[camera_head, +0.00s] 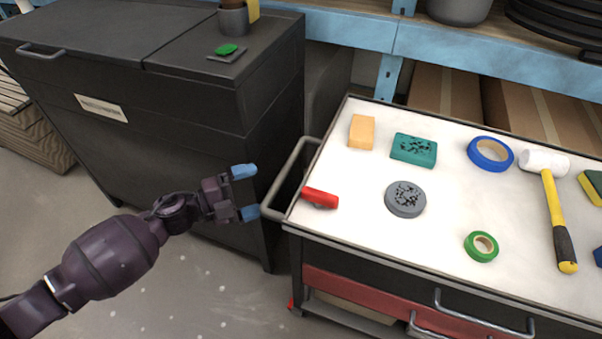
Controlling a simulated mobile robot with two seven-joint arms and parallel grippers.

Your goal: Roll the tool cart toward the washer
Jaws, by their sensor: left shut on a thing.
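The tool cart (352,218) stands at the right, with a white top, dark edges and a red drawer front. Its grey push handle (281,178) sticks out on the left side. My left gripper (246,192) has blue fingertips and is at the handle's left bar, shut on it; the exact contact is hard to make out. A large black lidded cabinet (190,125) with a front label, seemingly the washer, stands behind and left of the gripper. My right gripper is not in view.
A blue shelf frame (450,45) with boxes stands behind. The floor (200,290) at front left is clear.

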